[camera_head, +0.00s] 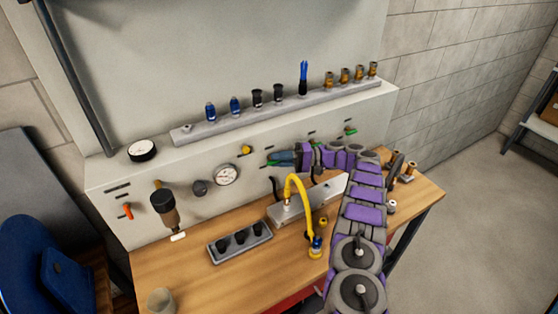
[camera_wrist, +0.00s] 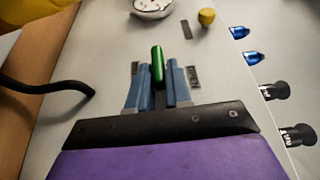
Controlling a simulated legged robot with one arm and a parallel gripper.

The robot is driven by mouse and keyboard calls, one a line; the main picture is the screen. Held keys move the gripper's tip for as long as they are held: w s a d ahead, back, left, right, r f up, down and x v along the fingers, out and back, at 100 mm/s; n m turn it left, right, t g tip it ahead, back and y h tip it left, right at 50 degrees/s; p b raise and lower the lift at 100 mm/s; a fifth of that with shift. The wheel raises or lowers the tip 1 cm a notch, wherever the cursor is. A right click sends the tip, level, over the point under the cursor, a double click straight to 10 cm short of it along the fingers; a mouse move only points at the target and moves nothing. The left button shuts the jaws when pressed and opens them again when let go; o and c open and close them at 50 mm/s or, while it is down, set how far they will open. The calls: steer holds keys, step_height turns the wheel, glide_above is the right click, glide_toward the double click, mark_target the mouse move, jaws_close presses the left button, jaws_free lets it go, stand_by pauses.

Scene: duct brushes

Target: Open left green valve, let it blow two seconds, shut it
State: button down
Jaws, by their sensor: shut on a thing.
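The left green valve's handle (camera_wrist: 157,56) shows in the wrist view as a green lever on the pale panel. It points lengthwise away from my wrist, with its far end sticking out past my fingers. My gripper (camera_wrist: 157,76) has its two blue fingers on either side of the lever and is shut on it. In the head view my gripper (camera_head: 274,159) reaches leftward along the panel front, and the lever is hard to tell apart from the fingers there. A second green valve (camera_head: 350,132) sits further right on the panel, apart from my gripper.
A yellow knob (camera_head: 246,150) and a gauge (camera_head: 226,175) are left of my gripper. A yellow hose (camera_head: 303,190) arches over the bench below my arm. A rail (camera_head: 275,112) with several fittings runs above. A dark block (camera_head: 239,242) stands on the wooden bench (camera_head: 190,270).

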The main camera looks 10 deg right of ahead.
steer(key=shift+f, duration=0.25)
steer(key=c, duration=1.1)
jaws_free()
steer(key=shift+d, duration=0.15)
steer(key=shift+c, duration=0.2)
steer(key=shift+w+d+r+p, duration=0.15)
steer(key=shift+r+p, duration=0.45)
steer(key=shift+r, duration=1.5)
steer(key=shift+o, duration=0.2)
steer(key=shift+f, duration=0.25)
steer(key=shift+s, duration=0.3)
steer(key=shift+c, duration=0.2)
steer(key=shift+o, duration=0.8)
steer(key=shift+s+a+r, duration=0.2)
steer(key=shift+s+r, duration=0.05)
steer(key=shift+s, duration=0.5)
steer(key=s, duration=0.5)
steer(key=shift+s+r+p, duration=0.25)
steer(key=shift+r+p, duration=0.1)
steer(key=shift+r, duration=0.05)
steer(key=shift+c, duration=0.8)
steer(key=s, duration=0.8)
steer(key=shift+s+p, duration=0.3)
steer(key=shift+p, duration=0.05)
